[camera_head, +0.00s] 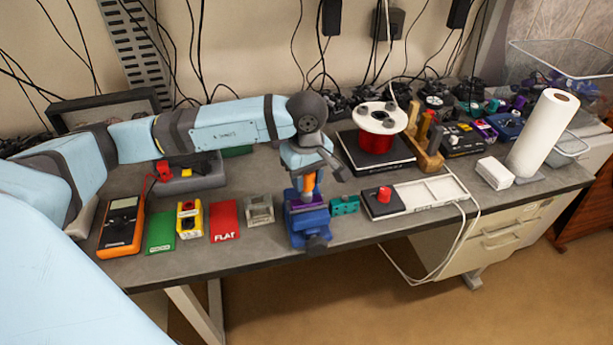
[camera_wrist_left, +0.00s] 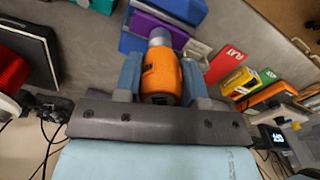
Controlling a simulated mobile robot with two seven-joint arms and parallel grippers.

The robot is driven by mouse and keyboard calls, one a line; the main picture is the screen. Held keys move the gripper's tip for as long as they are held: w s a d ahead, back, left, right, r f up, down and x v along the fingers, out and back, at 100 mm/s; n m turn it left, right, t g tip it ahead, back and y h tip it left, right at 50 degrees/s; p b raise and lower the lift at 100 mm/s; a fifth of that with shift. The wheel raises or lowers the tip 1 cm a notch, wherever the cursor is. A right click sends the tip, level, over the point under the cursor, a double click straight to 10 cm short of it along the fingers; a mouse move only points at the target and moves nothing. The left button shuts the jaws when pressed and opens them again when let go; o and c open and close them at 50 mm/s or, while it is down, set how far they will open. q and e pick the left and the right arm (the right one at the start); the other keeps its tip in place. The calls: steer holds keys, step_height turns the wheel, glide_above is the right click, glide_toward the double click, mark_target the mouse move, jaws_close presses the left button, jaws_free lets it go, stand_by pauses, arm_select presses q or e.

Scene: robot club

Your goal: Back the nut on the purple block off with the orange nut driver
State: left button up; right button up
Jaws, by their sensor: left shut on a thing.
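The orange nut driver (camera_head: 309,182) stands roughly upright over the purple block (camera_head: 292,204). The block sits in a blue vise (camera_head: 308,229) near the table's front edge. My left gripper (camera_head: 307,176) is shut on the driver's handle from above. In the left wrist view the two fingers (camera_wrist_left: 161,78) press on either side of the orange handle (camera_wrist_left: 160,66). The driver's grey metal end (camera_wrist_left: 160,37) points at the purple block (camera_wrist_left: 150,27) and hides the nut. I cannot tell whether it is seated on the nut. My right gripper is not in view.
A teal block (camera_head: 345,206) stands close right of the vise, and a grey holder (camera_head: 260,209) close left. A red FLAT card (camera_head: 224,221) and an orange meter (camera_head: 121,226) lie further left. A red spool (camera_head: 376,140) stands behind right.

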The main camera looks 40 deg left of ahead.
arm_select(q)
steer(key=shift+f+b, duration=0.25)
steer(key=shift+b, duration=0.5)
stand_by(0.5)
steer(key=o, duration=0.9)
steer(key=shift+r, duration=0.1)
